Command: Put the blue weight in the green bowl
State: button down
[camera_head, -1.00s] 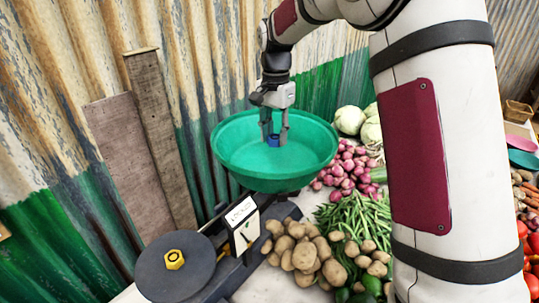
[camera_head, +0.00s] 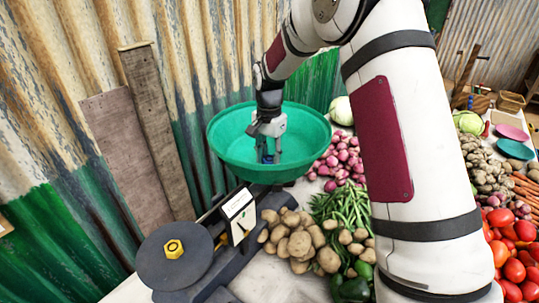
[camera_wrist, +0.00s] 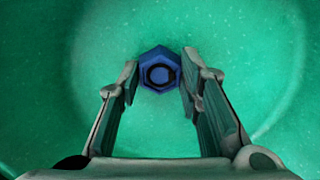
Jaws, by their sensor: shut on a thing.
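The green bowl (camera_head: 228,150) sits on the scale (camera_head: 240,212) at the middle of the head view, and its inside fills the wrist view (camera_wrist: 55,60). My gripper (camera_head: 269,158) reaches down inside the bowl. The blue weight (camera_wrist: 158,72) is hexagonal with a dark ring on top. In the wrist view it lies between the two fingertips of my gripper (camera_wrist: 158,82), which are shut on it. In the head view the weight is small and partly hidden by the fingers. I cannot tell whether it touches the bowl's bottom.
A yellow weight (camera_head: 174,248) sits on the scale's dark round plate (camera_head: 158,272). Potatoes (camera_head: 298,245), green beans (camera_head: 342,208) and onions (camera_head: 343,158) lie right of the scale. Corrugated metal (camera_head: 60,160) and planks stand close on the left.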

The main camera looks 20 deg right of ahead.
aim_at(269, 158)
jog(key=c, duration=1.1)
grip_release()
jog(key=shift+f, duration=0.1)
notch_tip(269, 158, up, 12)
jog(key=b, duration=0.2)
jog(key=s+r+n+t, duration=0.1)
jog(key=s+r+n, duration=0.1)
jog(key=s+r, duration=0.45)
jog(key=s+n+t, duration=0.1)
jog(key=s+n, duration=0.2)
jog(key=s, duration=0.6)
jog(key=s+n+t, duration=0.1)
jog(key=s+n, duration=0.2)
jog(key=s, duration=0.6)
jog(key=s+n+t, duration=0.2)
jog(key=s, duration=0.7)
jog(key=shift+d+f+n, duration=0.1)
jog(key=shift+f+n, duration=0.3)
